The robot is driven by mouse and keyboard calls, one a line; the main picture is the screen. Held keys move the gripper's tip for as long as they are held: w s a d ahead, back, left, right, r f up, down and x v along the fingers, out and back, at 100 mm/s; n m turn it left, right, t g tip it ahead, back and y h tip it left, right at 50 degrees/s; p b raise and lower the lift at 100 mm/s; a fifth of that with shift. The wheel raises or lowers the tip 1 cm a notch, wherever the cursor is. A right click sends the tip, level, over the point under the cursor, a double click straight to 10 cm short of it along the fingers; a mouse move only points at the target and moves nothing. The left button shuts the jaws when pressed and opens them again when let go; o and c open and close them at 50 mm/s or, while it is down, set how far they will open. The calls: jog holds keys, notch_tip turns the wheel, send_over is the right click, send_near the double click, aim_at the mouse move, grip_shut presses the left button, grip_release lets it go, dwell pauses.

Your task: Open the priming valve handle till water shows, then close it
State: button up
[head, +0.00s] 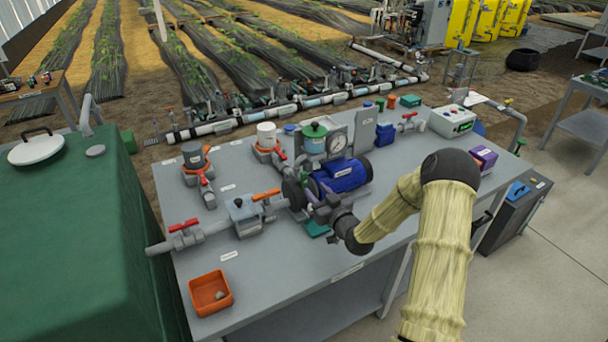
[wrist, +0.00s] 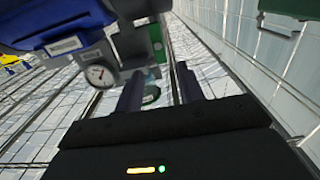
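The blue pump (head: 341,177) sits mid-bench, with a round gauge (head: 338,142) and a green-lidded pot (head: 313,130) behind it. An orange handle (head: 266,194) lies on the pipe left of the pump; a red handle (head: 184,225) is farther left. I cannot tell which handle is the priming valve's, and no water is visible. My gripper (head: 322,208) is low by the pump's near left side, partly hidden by my wrist. In the wrist view my gripper's (wrist: 159,90) two dark fingers stand apart. The gauge (wrist: 98,75) and pump (wrist: 65,35) appear beyond them, with nothing clearly held.
A large green tank (head: 75,240) stands left. A white-topped control box (head: 452,120) and a purple box (head: 484,157) are at right. The bench front is mostly clear.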

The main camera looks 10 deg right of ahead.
aim_at(305, 178)
jog(key=p+x, duration=0.1)
jog(key=x, duration=0.6)
jog(key=shift+w+d, duration=0.1)
jog(key=shift+w, duration=0.6)
jog(key=shift+w+a+f, duration=0.1)
jog(key=shift+w+a, duration=0.1)
jog(key=shift+a, duration=0.3)
jog(key=shift+s, duration=0.1)
jog(key=shift+d, duration=0.15)
grip_shut()
